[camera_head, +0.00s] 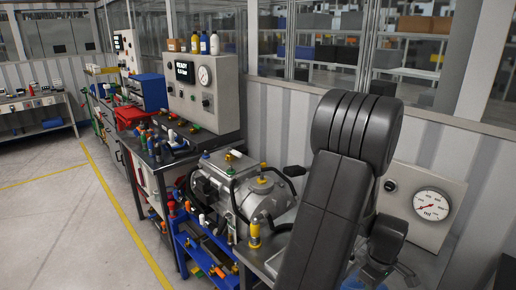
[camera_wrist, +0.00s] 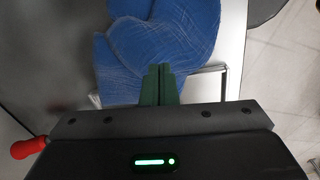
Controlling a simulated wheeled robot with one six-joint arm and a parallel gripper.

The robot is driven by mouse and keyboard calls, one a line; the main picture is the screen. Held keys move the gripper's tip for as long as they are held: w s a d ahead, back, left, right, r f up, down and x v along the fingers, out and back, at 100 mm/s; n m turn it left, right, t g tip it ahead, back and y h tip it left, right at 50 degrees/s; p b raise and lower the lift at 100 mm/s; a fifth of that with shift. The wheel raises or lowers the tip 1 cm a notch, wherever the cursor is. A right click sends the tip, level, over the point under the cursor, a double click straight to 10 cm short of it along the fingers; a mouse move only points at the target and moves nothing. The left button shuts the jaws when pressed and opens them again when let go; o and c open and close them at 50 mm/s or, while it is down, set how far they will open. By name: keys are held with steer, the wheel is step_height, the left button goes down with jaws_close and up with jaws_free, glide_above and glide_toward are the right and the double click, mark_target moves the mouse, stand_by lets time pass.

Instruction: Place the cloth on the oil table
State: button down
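The blue cloth (camera_wrist: 165,35) fills the upper middle of the wrist view, bunched and creased around my fingertips. My gripper (camera_wrist: 159,70) has its two green fingers close together, shut on the cloth at its near edge. In the head view my dark arm reaches down at the right, and small blue bits of the cloth (camera_head: 354,284) show at the bottom beside it. A pale flat surface with a metal rim (camera_wrist: 232,60) lies beneath the cloth. I cannot tell whether the cloth rests on it. Which table is the oil table is not clear.
A panel with a round gauge (camera_head: 430,205) stands right of my arm. A grey drive unit (camera_head: 262,195) with hoses sits left of it. A workbench (camera_head: 160,150) with a control box (camera_head: 203,90) stands behind. Open floor (camera_head: 70,215) lies at the left. A red knob (camera_wrist: 28,148) is at lower left.

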steer(key=shift+r+p, duration=0.45)
steer(key=shift+r, duration=0.45)
step_height(320, 180, down, 6)
steer(key=b, duration=0.5)
step_height(320, 180, up, 9)
steer(key=p, duration=0.6)
step_height(320, 180, down, 10)
steer(key=b, duration=0.6)
steer(key=shift+r, duration=0.25)
step_height(320, 180, up, 9)
steer(key=p, duration=0.5)
steer(key=s+a+r, duration=0.1)
steer(key=s+a, duration=0.2)
steer(key=s, duration=0.6)
steer(key=w+d+f, duration=0.1)
steer(key=f, duration=0.2)
steer(key=d+f, duration=0.1)
steer(key=f, duration=0.2)
steer(key=w+f, duration=0.1)
steer(key=f, duration=0.2)
steer(key=shift+w+d+f+b, duration=0.2)
steer(key=shift+w+d+b, duration=0.1)
steer(key=shift+d, duration=0.1)
